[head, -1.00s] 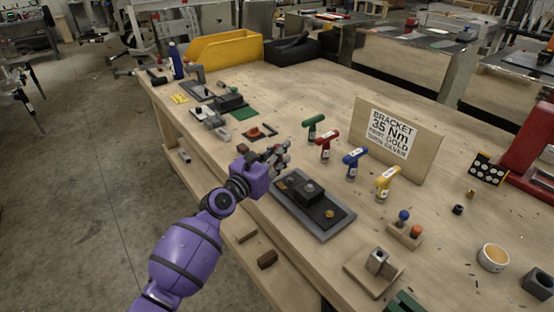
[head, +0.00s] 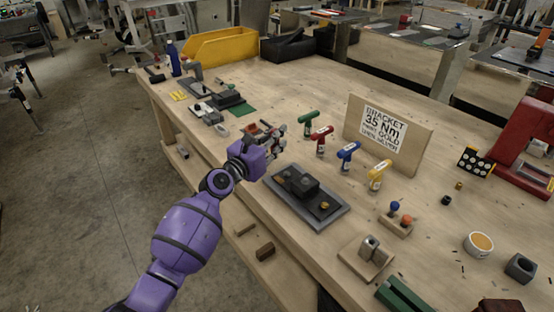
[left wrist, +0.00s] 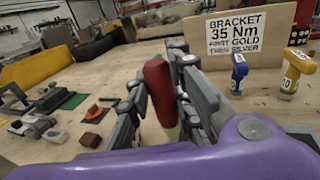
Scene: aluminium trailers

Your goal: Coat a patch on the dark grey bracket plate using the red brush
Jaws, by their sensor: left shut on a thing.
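The dark grey bracket plate (head: 312,205) lies on a lighter grey base near the bench's front edge, with a dark block and gold-coloured bolts on it. My left gripper (head: 272,138) is beyond and to the left of the plate, apart from it. It is shut on a red handle, apparently the red brush (left wrist: 160,88), upright between the fingers in the left wrist view. The brush's lower end is mostly hidden by the fingers. The plate does not show clearly in the left wrist view. My right gripper is in no view.
Green, red (head: 320,138), blue (head: 347,155) and yellow (head: 378,175) drivers stand right of my left gripper. Behind them is a bracket sign (head: 388,135). A wooden holder (head: 396,222) and a cup (head: 479,245) stand to the right.

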